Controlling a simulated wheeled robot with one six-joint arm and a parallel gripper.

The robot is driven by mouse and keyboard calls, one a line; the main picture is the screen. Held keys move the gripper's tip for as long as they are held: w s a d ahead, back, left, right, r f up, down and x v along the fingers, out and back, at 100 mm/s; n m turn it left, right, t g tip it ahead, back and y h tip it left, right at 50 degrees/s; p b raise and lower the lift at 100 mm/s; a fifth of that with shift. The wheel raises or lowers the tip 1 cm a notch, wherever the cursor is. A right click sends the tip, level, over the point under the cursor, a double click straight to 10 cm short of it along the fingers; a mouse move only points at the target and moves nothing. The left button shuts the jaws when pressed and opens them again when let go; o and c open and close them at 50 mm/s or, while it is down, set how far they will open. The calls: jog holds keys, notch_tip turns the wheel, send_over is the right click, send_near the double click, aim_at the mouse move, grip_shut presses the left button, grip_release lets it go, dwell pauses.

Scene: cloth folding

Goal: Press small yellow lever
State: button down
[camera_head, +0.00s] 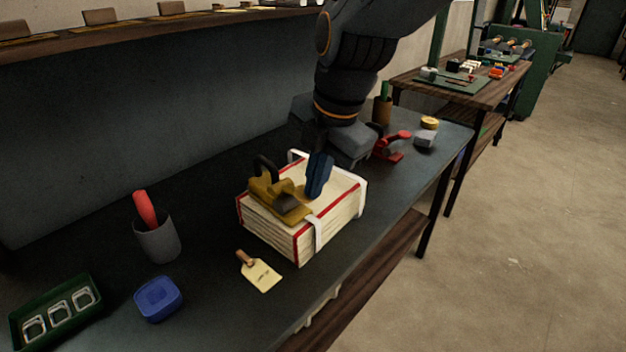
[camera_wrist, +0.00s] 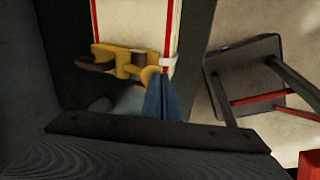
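A yellow clamp-like device (camera_head: 270,192) with a dark curved handle lies on top of a thick white stack with red edges (camera_head: 275,236), bound by a white strap (camera_head: 319,232). The device also shows in the wrist view (camera_wrist: 122,61), with a small rounded tan-yellow piece (camera_wrist: 149,74) at its end, apparently the small lever. My gripper (camera_head: 315,194) points down at the right of the device, its blue fingers together and nothing visible between them. In the wrist view the fingertips (camera_wrist: 159,79) are beside the rounded piece; I cannot tell whether they touch it.
On the dark bench (camera_head: 205,288) are a grey cup with a red-handled item (camera_head: 157,240), a blue box (camera_head: 158,299), a green tray (camera_head: 55,310) and a paper tag (camera_head: 260,274). A red tool (camera_head: 391,146) stands behind the stack. A shelf (camera_head: 150,36) runs above the bench.

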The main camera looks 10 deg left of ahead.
jog(key=shift+r, duration=0.2)
jog(key=p+v, duration=0.1)
jog(key=v, duration=1.3)
jog(key=shift+a, duration=0.15)
jog(key=shift+w, duration=0.1)
dwell(0.9)
jog(key=w+a+r+g+h+p, duration=0.1)
jog(key=w+a+r+h, duration=0.1)
jog(key=a, duration=0.3)
jog(key=shift+w+a+r+g+h+p, duration=0.3)
jog(key=shift+w+a+p, duration=0.1)
jog(key=shift+w, duration=0.15)
jog(key=shift+d, duration=0.1)
jog(key=p, duration=0.3)
send_over(302, 188)
notch_tip(302, 188, down, 14)
jog(key=shift+b, duration=0.45)
